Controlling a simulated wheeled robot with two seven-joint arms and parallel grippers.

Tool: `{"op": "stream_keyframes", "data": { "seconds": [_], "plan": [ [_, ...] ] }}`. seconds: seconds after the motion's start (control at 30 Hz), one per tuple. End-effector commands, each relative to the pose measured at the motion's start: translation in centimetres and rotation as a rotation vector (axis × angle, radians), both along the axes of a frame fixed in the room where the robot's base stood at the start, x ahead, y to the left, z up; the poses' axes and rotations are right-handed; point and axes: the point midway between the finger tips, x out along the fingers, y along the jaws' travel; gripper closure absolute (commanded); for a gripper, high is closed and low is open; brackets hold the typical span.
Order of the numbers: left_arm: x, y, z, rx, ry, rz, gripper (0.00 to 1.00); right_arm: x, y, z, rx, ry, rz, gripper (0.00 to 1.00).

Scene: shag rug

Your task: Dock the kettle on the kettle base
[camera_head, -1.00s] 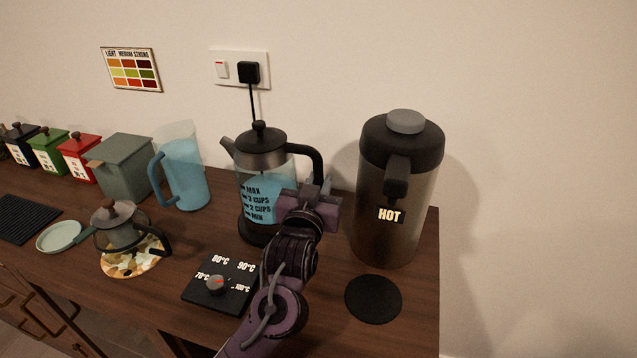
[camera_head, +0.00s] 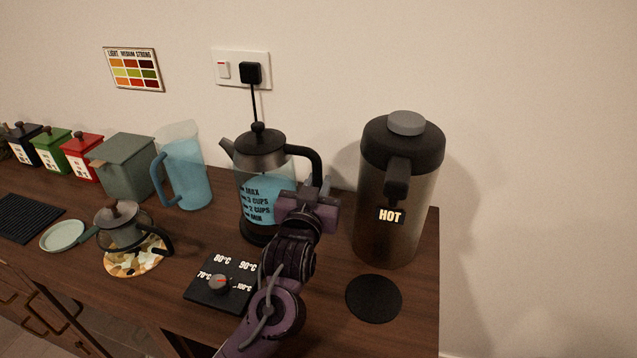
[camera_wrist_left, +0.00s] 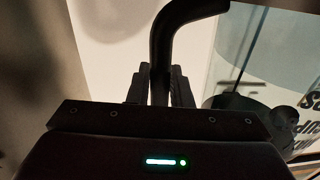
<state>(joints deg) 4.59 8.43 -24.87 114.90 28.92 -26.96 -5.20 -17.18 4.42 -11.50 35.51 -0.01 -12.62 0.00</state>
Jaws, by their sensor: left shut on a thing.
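The kettle (camera_head: 262,195) is clear with blue water, a dark metal top, a black lid and a black handle. It is upright near the wall. My left gripper (camera_head: 318,188) is shut on the kettle's handle at its right side. In the left wrist view the black handle (camera_wrist_left: 161,50) runs down between the two fingers (camera_wrist_left: 160,85). A dark round part shows at the kettle's bottom (camera_head: 260,236). I cannot tell whether it is the kettle base or the kettle's own foot, or whether there is a gap. My right gripper is out of view.
A tall HOT dispenser (camera_head: 392,235) stands close right, with a black round mat (camera_head: 374,299) before it. A temperature dial pad (camera_head: 206,292) lies in front. A blue jug (camera_head: 188,180), teapot (camera_head: 122,232) and canisters (camera_head: 128,165) stand left. A cord (camera_head: 254,105) hangs behind the kettle.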

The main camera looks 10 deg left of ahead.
Motion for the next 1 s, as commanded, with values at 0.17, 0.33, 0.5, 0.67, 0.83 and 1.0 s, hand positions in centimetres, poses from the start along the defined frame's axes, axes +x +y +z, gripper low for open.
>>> {"op": "stream_keyframes", "data": {
  "seconds": [0.17, 0.33, 0.5, 0.67, 0.83, 1.0],
  "plan": [
    [0.0, 0.0, 0.56, 0.003, -0.013, -0.001, 1.0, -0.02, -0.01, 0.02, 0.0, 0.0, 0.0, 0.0],
    [0.01, 0.0, 0.57, 0.003, -0.013, 0.0, 1.0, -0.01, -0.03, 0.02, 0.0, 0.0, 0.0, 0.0],
    [0.01, 0.0, 0.61, 0.003, -0.013, 0.0, 1.0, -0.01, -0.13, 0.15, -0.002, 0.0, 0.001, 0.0],
    [0.02, 0.02, 0.68, 0.003, -0.014, 0.0, 1.0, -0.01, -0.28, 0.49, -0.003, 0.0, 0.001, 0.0],
    [0.03, 0.02, 0.62, 0.003, -0.013, 0.0, 1.0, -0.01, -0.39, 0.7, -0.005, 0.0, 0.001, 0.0],
    [0.03, 0.02, 0.56, 0.003, -0.013, 0.0, 1.0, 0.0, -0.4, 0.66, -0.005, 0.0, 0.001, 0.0]
  ]
}}
